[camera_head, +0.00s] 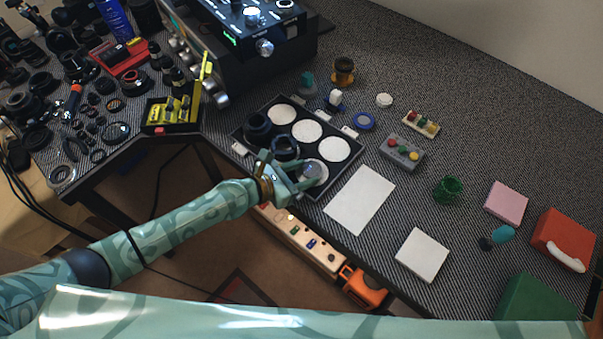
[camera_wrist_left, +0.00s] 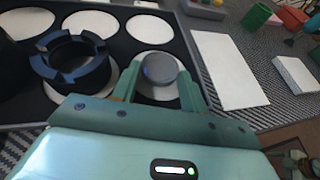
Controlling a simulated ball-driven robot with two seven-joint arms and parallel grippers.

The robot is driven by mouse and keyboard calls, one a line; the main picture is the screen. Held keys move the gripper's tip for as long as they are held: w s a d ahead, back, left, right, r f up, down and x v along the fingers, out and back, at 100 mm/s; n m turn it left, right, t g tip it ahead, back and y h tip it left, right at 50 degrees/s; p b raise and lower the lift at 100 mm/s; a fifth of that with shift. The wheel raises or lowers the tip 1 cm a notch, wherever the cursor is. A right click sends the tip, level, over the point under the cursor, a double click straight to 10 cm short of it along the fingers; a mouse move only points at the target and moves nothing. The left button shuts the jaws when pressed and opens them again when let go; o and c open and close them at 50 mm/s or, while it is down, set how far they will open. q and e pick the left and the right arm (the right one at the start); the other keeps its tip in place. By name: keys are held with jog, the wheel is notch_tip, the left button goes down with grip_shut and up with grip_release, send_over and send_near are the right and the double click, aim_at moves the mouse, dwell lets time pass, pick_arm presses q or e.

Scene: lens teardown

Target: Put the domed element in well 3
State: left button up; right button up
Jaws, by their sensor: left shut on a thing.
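The domed element (camera_wrist_left: 158,68) is a small round grey piece held between the two fingers of my left gripper (camera_wrist_left: 158,88). In the head view the left gripper (camera_head: 298,178) is over the near right well of the black tray (camera_head: 346,172), and the grey domed element (camera_head: 312,169) shows at its fingertips. A white disc shows around the element in that well. I cannot tell whether the element touches the well floor. I see no readable well numbers.
The tray's other near wells hold a black ring (camera_head: 257,125) and a dark blue notched ring (camera_head: 285,147); the far three show bare white discs. White paper (camera_head: 360,199) lies right of the tray. A grey button box (camera_head: 402,152) and green cup (camera_head: 449,188) stand farther right.

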pick_arm(q)
jog(key=shift+s+f, duration=0.1)
jog(key=shift+f, duration=0.05)
jog(key=o, duration=0.7)
jog(key=shift+r, duration=0.35)
jog(key=p+v, duration=0.2)
jog(key=v, duration=1)
jog(key=shift+f, duration=0.15)
